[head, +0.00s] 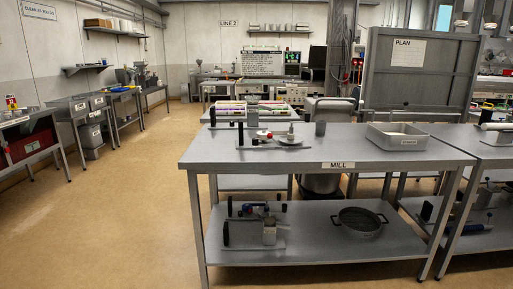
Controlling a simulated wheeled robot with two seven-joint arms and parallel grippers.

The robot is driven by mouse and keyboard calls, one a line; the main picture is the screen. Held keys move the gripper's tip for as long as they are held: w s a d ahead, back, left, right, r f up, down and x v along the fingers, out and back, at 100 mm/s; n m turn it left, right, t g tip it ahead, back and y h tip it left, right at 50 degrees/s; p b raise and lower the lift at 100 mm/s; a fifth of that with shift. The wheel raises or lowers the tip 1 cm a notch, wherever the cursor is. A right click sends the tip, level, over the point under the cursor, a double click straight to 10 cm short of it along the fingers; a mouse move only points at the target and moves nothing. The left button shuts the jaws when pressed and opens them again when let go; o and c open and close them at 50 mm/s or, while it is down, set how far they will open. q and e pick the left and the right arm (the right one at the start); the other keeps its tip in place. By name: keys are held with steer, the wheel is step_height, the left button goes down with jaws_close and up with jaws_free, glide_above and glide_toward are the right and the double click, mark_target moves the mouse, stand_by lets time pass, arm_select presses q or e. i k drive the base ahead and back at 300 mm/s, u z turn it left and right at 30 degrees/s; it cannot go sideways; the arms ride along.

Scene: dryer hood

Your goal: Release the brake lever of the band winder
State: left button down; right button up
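Neither of my grippers is in view. No label in view names a band winder, so I cannot tell for sure which thing it is. Similar small devices with black upright pieces (226,233) stand on the shelf below. Any brake lever is too small to make out, and so is its position.
The MILL table (220,160) also holds a grey cup (320,128) and a pale tray (398,142). Its lower shelf holds a dark two-handled pot (360,222). Another table (490,155) stands close at right. The floor (110,215) at left is clear.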

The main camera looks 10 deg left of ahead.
mark_target(269, 136)
steer(key=u, duration=0.5)
steer(key=i, duration=1.5)
steer(key=z, duration=0.6)
